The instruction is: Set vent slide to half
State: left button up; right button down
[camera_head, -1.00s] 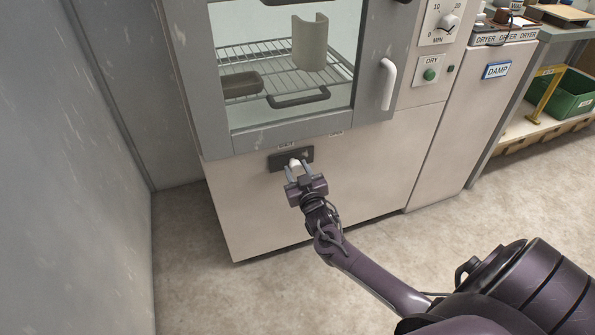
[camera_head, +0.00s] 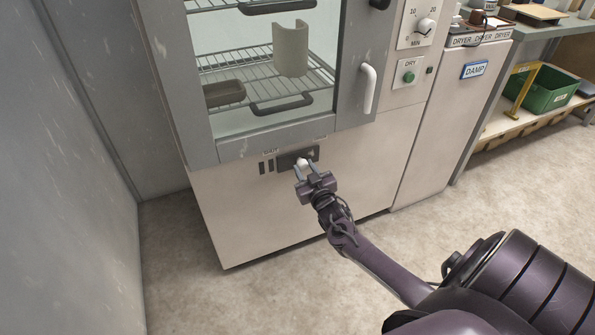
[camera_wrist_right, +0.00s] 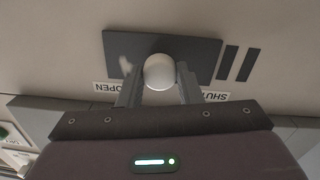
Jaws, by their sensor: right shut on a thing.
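The vent slide (camera_head: 285,160) is a dark plate on the pale panel below the dryer's glass door; it also shows in the right wrist view (camera_wrist_right: 204,50). A white round knob (camera_head: 302,163) sticks out of it. My right gripper (camera_head: 308,174) is shut on the knob, one finger on each side in the wrist view (camera_wrist_right: 159,84). Two dark vent slots (camera_wrist_right: 240,64) lie uncovered beside the plate, on the SHUT label's side. The SHUT label (camera_wrist_right: 215,97) and OPEN label (camera_wrist_right: 107,87) are partly hidden by the fingers. My left gripper is not in view.
The glass door with its white handle (camera_head: 368,89) is above the slide. A timer dial (camera_head: 425,26) and green DRY button (camera_head: 409,77) are at its right. A grey wall (camera_head: 70,190) stands at the left. The floor in front is clear.

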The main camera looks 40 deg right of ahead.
jog(key=c, duration=1.2)
grip_release()
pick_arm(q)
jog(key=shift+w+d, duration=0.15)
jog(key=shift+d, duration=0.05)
pick_arm(e)
jog(key=shift+o, duration=0.9)
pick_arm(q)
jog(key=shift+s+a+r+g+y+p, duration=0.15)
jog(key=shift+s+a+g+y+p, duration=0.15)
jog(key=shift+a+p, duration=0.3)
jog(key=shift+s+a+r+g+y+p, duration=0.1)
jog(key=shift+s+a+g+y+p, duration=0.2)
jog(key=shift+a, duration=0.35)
pick_arm(e)
jog(key=v, duration=0.8)
